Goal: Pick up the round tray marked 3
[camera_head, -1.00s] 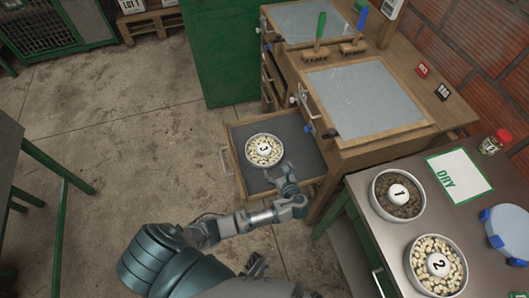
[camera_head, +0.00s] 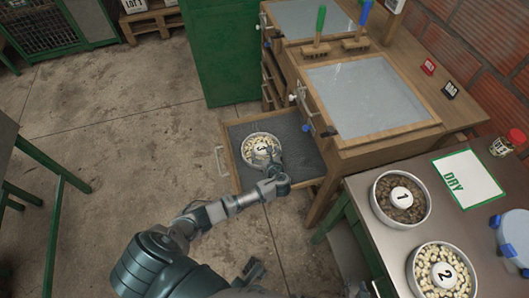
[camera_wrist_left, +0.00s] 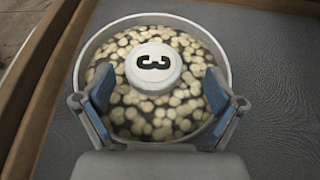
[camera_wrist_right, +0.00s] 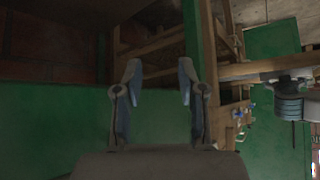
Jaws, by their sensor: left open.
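The round tray marked 3 (camera_head: 243,150) is a pale metal pan of cream beans with a white knob (camera_wrist_left: 154,67) bearing a black 3 in its middle. It sits in the open drawer (camera_head: 300,168) on a dark grey liner. My left gripper (camera_head: 268,163) is at the tray's near side. In the left wrist view, its blue-padded fingers (camera_wrist_left: 160,86) are spread apart over the near half of the tray, one each side of the knob; contact cannot be told. My right gripper (camera_wrist_right: 159,72) is open and empty in the right wrist view, away from the tray.
The drawer juts from a wooden bench (camera_head: 385,145) with brushes on top. Trays marked 1 (camera_head: 376,206) and 2 (camera_head: 412,272) stand on the metal table at right, near a DRY sign (camera_head: 470,182). Floor (camera_head: 130,130) left of the drawer is clear.

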